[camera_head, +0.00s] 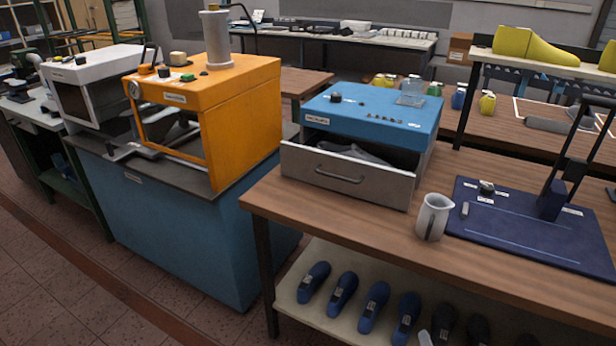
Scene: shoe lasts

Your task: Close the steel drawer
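The steel drawer (345,184) belongs to the blue-topped box (372,112) on the wooden table. It is pulled out toward the front left, and its open top shows a dark grey item (352,153) inside. A bar handle (340,176) is on the middle of the drawer's front. Neither of my grippers shows in the head view, and nothing touches the drawer front.
A white jug (433,217) and a dark blue board (530,226) with an upright dark frame stand right of the drawer. An orange machine (205,110) on a blue cabinet (180,215) is at left. Blue shoe lasts (373,305) lie on the lower shelf.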

